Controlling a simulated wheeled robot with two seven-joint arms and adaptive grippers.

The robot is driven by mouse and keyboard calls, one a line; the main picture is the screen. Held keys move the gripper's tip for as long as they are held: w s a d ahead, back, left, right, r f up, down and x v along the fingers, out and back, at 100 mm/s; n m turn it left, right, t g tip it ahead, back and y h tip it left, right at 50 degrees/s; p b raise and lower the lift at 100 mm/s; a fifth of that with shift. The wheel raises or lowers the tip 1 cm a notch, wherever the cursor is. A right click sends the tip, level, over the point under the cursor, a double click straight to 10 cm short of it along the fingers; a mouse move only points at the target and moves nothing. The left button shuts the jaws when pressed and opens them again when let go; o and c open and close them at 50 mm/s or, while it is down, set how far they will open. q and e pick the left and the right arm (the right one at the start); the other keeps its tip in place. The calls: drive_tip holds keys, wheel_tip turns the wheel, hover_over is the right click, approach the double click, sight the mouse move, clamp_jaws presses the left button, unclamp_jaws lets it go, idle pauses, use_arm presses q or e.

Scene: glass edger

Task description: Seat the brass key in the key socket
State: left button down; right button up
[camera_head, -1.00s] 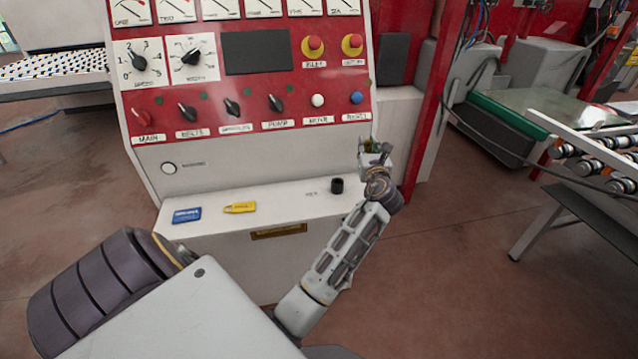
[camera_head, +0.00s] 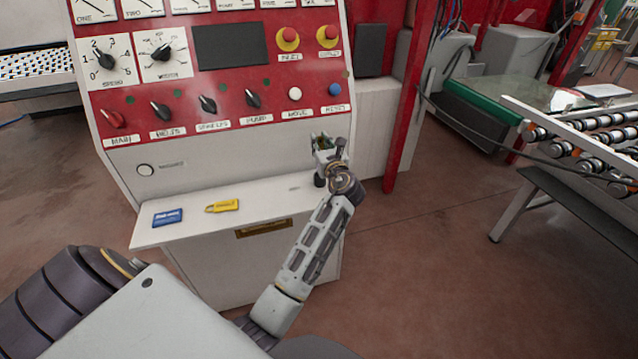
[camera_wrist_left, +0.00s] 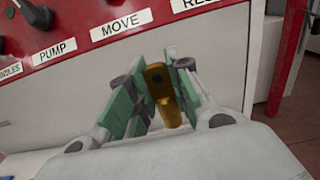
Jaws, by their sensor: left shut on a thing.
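The brass key (camera_wrist_left: 163,88) is between the green-padded fingers of my left gripper (camera_wrist_left: 155,95), which is shut on it, in the left wrist view. In the head view my left gripper (camera_head: 324,143) is over the right end of the console's white shelf, in front of the panel; the key is too small to make out there. My right gripper is not in view.
A blue tag (camera_head: 168,217) and a yellow tag (camera_head: 222,206) lie on the left of the white shelf (camera_head: 270,203). The red panel (camera_head: 225,100) with knobs and buttons rises behind. A red post (camera_head: 402,130) and a roller table (camera_head: 580,140) stand to the right.

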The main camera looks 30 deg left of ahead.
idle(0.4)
use_arm(q)
drive_tip(key=shift+f, duration=3.1)
drive_tip(key=shift+f, duration=0.1)
drive_tip(key=shift+f, duration=1.8)
